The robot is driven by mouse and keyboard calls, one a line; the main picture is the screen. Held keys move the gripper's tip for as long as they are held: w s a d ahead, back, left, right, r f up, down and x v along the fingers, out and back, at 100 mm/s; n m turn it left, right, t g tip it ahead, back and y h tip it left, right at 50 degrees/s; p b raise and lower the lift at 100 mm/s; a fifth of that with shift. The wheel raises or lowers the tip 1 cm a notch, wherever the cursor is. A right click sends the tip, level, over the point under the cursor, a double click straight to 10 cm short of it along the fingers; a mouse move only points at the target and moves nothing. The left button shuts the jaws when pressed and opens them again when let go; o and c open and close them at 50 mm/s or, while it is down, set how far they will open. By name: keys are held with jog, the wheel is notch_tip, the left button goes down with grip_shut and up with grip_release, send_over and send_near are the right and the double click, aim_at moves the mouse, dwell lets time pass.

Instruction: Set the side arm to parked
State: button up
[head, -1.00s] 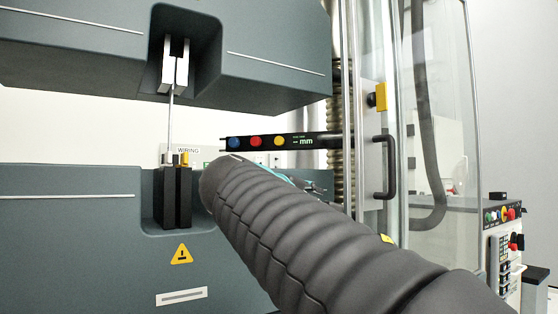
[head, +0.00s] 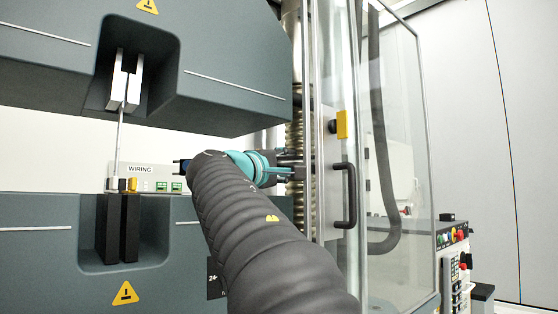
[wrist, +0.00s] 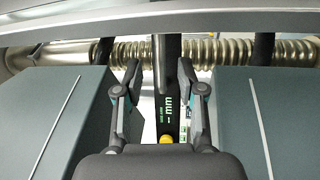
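The side arm is a black bar with coloured buttons and green "mm" lettering. In the head view only its left tip (head: 180,165) shows past my arm, in front of the gap between the machine's heads. In the wrist view the bar (wrist: 168,115) runs away from me, with a yellow button at its near end. My gripper (wrist: 159,68) is open, one finger on each side of the bar in that picture; I cannot tell whether they touch it. In the head view my gripper (head: 290,172) is partly hidden behind my wrist, near the column.
A test rod (head: 119,140) stands between the upper and lower grips. A glass guard door with a black handle (head: 349,195) and yellow latch (head: 345,124) stands close right of my gripper. A ribbed column (head: 294,130) is behind. A control panel (head: 455,250) is at right.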

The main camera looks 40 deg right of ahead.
aim_at(300, 163)
jog(key=shift+p+x, duration=0.5)
jog(key=shift+x, duration=2.15)
jog(key=shift+s, duration=0.1)
grip_shut()
